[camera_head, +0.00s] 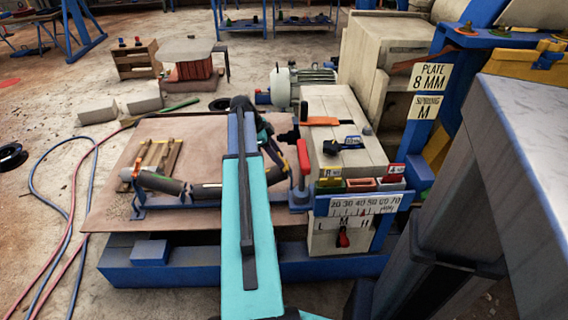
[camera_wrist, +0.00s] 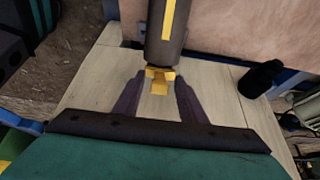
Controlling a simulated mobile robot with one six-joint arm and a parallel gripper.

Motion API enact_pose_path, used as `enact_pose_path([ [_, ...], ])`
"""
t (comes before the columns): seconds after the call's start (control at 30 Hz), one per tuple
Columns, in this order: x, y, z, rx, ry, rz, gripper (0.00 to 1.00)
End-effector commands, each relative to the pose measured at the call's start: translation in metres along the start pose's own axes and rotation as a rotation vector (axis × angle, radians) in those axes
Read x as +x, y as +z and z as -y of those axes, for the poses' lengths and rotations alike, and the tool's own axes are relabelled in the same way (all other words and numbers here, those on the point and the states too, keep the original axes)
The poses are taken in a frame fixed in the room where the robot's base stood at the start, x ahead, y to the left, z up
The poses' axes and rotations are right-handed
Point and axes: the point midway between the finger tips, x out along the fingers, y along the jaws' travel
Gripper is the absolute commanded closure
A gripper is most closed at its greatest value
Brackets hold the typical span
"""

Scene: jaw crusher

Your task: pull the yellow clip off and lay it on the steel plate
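In the wrist view, the yellow clip (camera_wrist: 160,80) sits at the near end of a dark cylinder (camera_wrist: 167,45) with a yellow stripe. My gripper (camera_wrist: 158,85) is open, with a dark finger on each side of the clip and small gaps showing. I cannot tell how far the clip lies below the fingertips. In the head view, my teal arm reaches up the middle and hides the clip and most of the gripper. A broad brownish plate (camera_head: 108,200), apparently the steel plate, lies left of my arm; its surface also shows in the wrist view (camera_wrist: 240,28).
A red-handled lever (camera_head: 303,160) and a pale block (camera_head: 340,105) stand right of my arm. The plate's front left is clear.

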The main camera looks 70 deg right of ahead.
Motion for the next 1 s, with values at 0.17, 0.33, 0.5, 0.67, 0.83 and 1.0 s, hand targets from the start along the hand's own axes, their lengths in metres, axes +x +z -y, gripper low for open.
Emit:
enact_pose_path([
  [0.17,0.000,0.000,0.000,0.000,0.000,0.000,0.90],
  [0.33,0.000,0.000,0.000,0.000,0.000,0.000,1.00],
  [0.5,-0.003,0.000,0.000,0.000,0.000,0.000,1.00],
  [0.67,-0.008,0.000,0.000,0.000,-0.001,0.000,1.00],
  [0.83,-0.012,-0.001,0.000,0.000,-0.002,0.000,1.00],
  [1.0,-0.016,-0.001,0.000,0.000,-0.001,0.000,1.00],
])
